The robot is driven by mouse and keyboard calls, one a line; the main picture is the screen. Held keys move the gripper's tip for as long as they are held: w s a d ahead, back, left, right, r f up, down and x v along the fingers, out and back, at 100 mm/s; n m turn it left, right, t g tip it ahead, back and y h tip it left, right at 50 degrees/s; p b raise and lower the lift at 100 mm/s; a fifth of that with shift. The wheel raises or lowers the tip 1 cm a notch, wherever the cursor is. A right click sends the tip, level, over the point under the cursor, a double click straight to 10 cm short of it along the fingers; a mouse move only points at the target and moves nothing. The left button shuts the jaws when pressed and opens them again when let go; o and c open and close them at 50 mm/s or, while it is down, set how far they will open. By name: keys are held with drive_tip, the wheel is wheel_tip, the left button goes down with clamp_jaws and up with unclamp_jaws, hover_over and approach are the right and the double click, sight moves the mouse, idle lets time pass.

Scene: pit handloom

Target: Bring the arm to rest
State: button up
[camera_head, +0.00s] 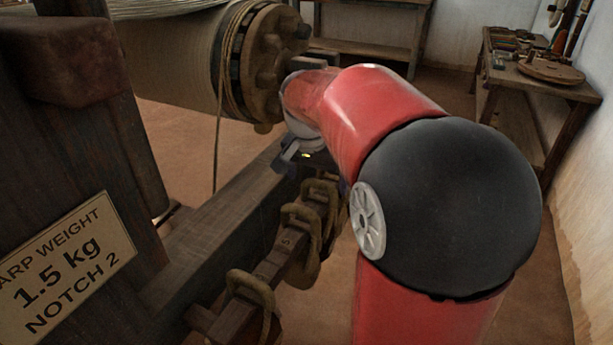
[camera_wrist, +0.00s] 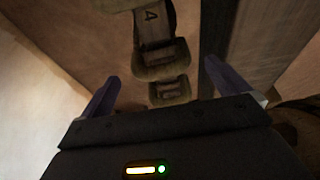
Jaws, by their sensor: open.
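My red and black arm (camera_head: 445,210) reaches forward from the lower right and bends down past the loom's warp beam (camera_head: 170,60). My gripper (camera_head: 305,160) is partly hidden behind the arm in the head view, above a notched bar (camera_head: 275,258) with hanging weights (camera_head: 250,290). In the wrist view my gripper (camera_wrist: 161,72) shows two dark fingers spread wide with nothing held between them. Beyond the fingers are the numbered bar (camera_wrist: 152,28), marked 4, and brown weights (camera_wrist: 162,60) on it. I cannot tell the exact gap between fingers and weights.
A dark loom post (camera_head: 60,140) with a sign (camera_head: 65,270) reading "1.5 kg, notch 2" stands at left. A long wooden rail (camera_head: 215,225) runs beside the bar. A ratchet wheel (camera_head: 270,55) is close to my forearm. A tool table (camera_head: 540,85) stands back right.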

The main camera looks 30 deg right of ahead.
drive_tip(key=shift+s+a+r, duration=0.25)
drive_tip(key=shift+r, duration=0.1)
drive_tip(key=s+a+r+n+t+y+p, duration=0.1)
drive_tip(key=s+a+n+t+p, duration=0.1)
drive_tip(key=s+a+n, duration=0.3)
drive_tip(key=s+a+r+n+t+y+p, duration=0.1)
drive_tip(key=s+a+n, duration=0.4)
drive_tip(key=s, duration=0.8)
drive_tip(key=shift+s+a+t+p, duration=0.25)
drive_tip(key=shift+a+t+p, duration=0.15)
drive_tip(key=shift+a+p, duration=0.35)
